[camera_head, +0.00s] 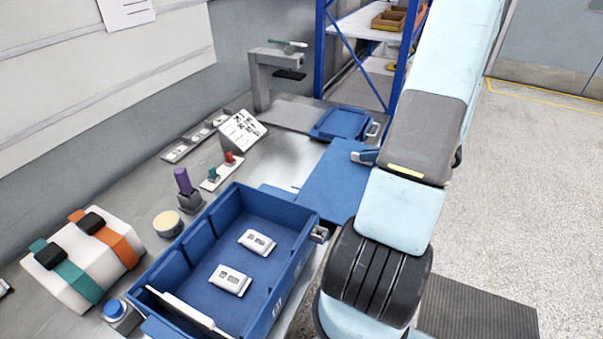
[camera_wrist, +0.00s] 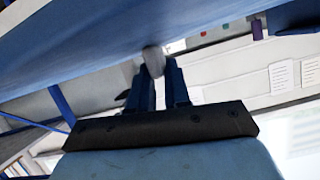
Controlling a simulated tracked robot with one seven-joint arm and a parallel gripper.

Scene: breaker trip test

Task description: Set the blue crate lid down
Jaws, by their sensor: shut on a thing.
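The blue crate lid (camera_head: 332,183) is a flat blue panel beyond the far right end of the blue crate. In the wrist view, a broad blue surface, the lid (camera_wrist: 90,45), fills the upper left. My gripper (camera_head: 366,157) is at the lid's right edge. In the wrist view my gripper (camera_wrist: 160,78) is shut on a grey piece at the lid's edge. The open blue crate (camera_head: 172,262) stands on the bench with two white devices (camera_head: 244,262) inside. My arm hides part of the lid's right side. I cannot tell whether the lid touches the bench.
A smaller blue tray (camera_head: 340,124) with a metal handle lies beyond the lid. A white box with coloured straps (camera_head: 85,258) is at lower left. Bare metal bench (camera_head: 285,158) shows left of the lid.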

